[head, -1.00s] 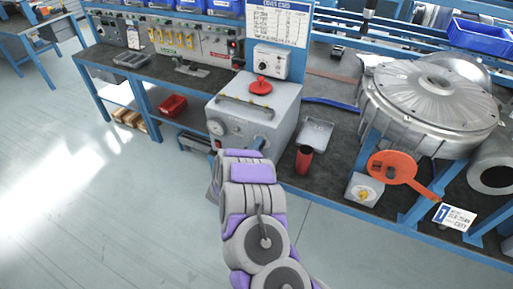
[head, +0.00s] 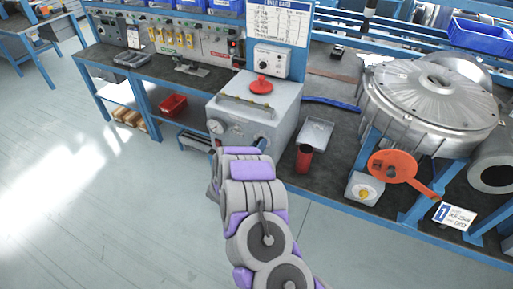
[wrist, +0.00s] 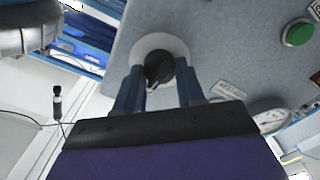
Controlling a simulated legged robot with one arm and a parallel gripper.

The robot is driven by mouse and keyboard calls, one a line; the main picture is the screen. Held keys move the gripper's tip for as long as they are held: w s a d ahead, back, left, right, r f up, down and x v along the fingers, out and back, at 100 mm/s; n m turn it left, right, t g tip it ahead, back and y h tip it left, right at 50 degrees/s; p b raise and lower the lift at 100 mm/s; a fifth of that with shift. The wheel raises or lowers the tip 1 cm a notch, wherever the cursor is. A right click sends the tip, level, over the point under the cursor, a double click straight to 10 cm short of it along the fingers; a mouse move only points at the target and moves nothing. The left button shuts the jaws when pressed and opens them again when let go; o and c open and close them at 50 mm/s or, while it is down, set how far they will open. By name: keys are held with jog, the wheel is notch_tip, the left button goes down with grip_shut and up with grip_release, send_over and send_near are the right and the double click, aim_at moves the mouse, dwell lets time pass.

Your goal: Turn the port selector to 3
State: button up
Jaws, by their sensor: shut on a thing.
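The port selector (wrist: 160,68) shows in the wrist view as a black knob on a pale round plate, on a grey panel. A small white mark shows at its lower end in the picture, but I cannot read any port numbers. My gripper (wrist: 159,78) has a blue finger on each side of the knob and is shut on it. In the head view the selector is hidden behind my arm, at the front of the grey box (head: 283,112). Only a bit of a blue finger (head: 262,143) shows there.
In the wrist view a green button (wrist: 298,33) and a round gauge (wrist: 270,121) sit right of the knob. In the head view a red cylinder (head: 304,158), a metal tray (head: 317,132) and a large metal housing (head: 430,105) stand right of the box. The floor at left is clear.

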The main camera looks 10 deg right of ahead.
jog(key=shift+d+f+m+b, duration=0.15)
jog(key=shift+m+b, duration=0.7)
jog(key=shift+m, duration=1.05)
jog(key=shift+a+f+m+b, duration=0.15)
jog(key=shift+m+b, duration=0.65)
jog(key=shift+m, duration=1.1)
jog(key=shift+d, duration=0.1)
jog(key=shift+r, duration=0.1)
jog(key=o, duration=0.8)
jog(key=shift+w, duration=0.15)
jog(key=shift+o, duration=1.2)
